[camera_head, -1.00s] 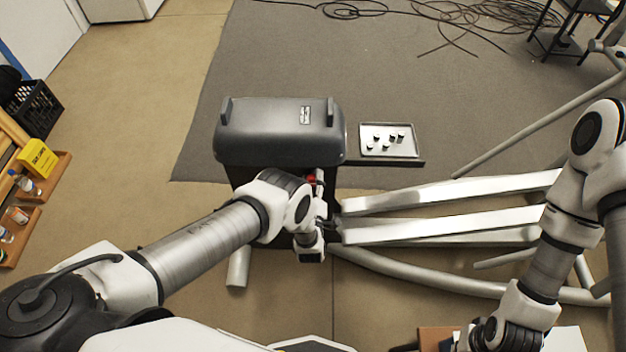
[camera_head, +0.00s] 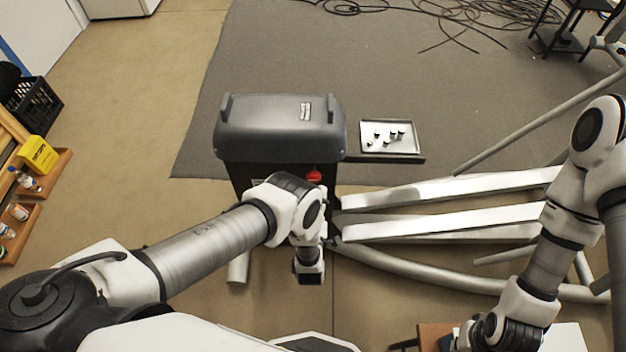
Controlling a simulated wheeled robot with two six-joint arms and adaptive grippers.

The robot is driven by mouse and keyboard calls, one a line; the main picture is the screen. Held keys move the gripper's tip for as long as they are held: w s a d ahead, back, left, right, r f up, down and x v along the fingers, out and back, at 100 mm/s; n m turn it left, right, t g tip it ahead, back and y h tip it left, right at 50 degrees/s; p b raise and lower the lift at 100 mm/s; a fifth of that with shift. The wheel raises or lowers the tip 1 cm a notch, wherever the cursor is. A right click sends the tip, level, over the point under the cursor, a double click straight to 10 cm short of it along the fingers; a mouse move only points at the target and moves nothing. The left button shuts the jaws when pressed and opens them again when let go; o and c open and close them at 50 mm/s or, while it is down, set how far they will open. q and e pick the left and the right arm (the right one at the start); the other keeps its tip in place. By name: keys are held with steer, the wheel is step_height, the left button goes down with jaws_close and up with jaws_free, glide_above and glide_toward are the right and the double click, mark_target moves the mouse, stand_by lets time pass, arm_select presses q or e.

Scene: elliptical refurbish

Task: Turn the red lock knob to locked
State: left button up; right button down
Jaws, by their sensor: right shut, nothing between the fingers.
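The red lock knob (camera_head: 313,175) shows on the dark housing (camera_head: 245,177) of the elliptical, just below its grey top cover (camera_head: 275,130). Whether it stands at locked cannot be read from here. My left arm reaches in from the left, and its wrist stands in front of the housing, below and apart from the knob. The left fingers are mostly hidden by the wrist, so their opening cannot be told. My right gripper (camera_head: 450,342) is low at the bottom edge, far from the knob, shut and empty; it is small and partly cut off.
A grey tray (camera_head: 363,148) with several small dark-and-white parts sits right of the housing. White pedal bars (camera_head: 450,190) and grey tubes run to the right. A wooden shelf (camera_head: 50,185) with a yellow box (camera_head: 38,155) stands at left. Cables lie on the mat behind.

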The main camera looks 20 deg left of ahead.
arm_select(q)
steer(key=v, duration=0.5)
steer(key=shift+s, duration=0.15)
steer(key=s+a+f+m+g+h, duration=0.2)
steer(key=a+m+g+h, duration=0.1)
steer(key=a+m+g, duration=0.5)
steer(key=s+a+r+m+g+h, duration=0.1)
steer(key=s+r+g, duration=0.3)
steer(key=s, duration=0.7)
steer(key=s+a+r+m+g+h, duration=0.1)
steer(key=s+r+m+g, duration=0.2)
steer(key=s+g, duration=0.3)
steer(key=s+r, duration=0.1)
steer(key=s, duration=0.4)
steer(key=shift+a+r, duration=0.2)
steer(key=shift+r, duration=0.15)
